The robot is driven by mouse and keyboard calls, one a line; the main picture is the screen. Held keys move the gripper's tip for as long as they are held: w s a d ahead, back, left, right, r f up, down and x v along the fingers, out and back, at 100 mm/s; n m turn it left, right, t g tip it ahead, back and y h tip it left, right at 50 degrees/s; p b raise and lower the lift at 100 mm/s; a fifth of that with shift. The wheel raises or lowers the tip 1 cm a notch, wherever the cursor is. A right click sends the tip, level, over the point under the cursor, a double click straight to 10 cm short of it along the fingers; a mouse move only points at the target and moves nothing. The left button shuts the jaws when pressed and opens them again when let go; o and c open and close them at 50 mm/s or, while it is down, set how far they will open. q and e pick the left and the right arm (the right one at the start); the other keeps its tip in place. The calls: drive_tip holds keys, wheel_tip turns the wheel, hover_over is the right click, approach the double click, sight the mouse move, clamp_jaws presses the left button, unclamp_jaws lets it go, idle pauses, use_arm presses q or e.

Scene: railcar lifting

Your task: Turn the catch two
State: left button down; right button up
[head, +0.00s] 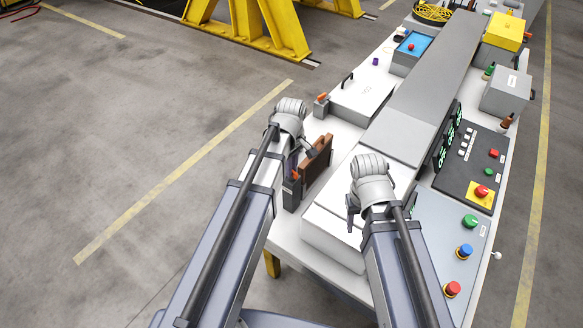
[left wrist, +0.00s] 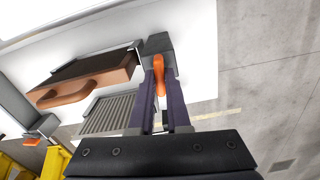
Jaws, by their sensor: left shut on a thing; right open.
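My left gripper (left wrist: 160,115) is shut on the orange lever (left wrist: 159,75) of a catch in the left wrist view. The lever sits on a dark grey block (left wrist: 158,44) beside a brown-handled door or panel (left wrist: 85,78). In the head view my left gripper is at the near end of the brown panel (head: 318,160), over the catch's dark block (head: 291,195), and my arm partly hides it. A second catch with an orange lever (head: 322,97) stands beyond the panel. I see no number on either catch. My right gripper (head: 351,218) is open and empty above the white cover.
A white box with a black handle (head: 360,95) lies beyond the panel. To the right are a control panel with buttons (head: 468,165) and a nearer grey panel with coloured knobs (head: 450,235).

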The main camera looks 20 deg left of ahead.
use_arm(q)
drive_tip(key=shift+n, duration=0.9)
drive_tip(key=c, duration=0.9)
unclamp_jaws()
use_arm(e)
drive_tip(key=shift+r, duration=0.1)
use_arm(q)
wheel_tip(320, 180, up, 8)
drive_tip(key=p, duration=0.8)
use_arm(e)
wheel_tip(320, 180, up, 8)
use_arm(q)
drive_tip(key=shift+f, duration=0.15)
use_arm(e)
drive_tip(key=shift+f, duration=0.2)
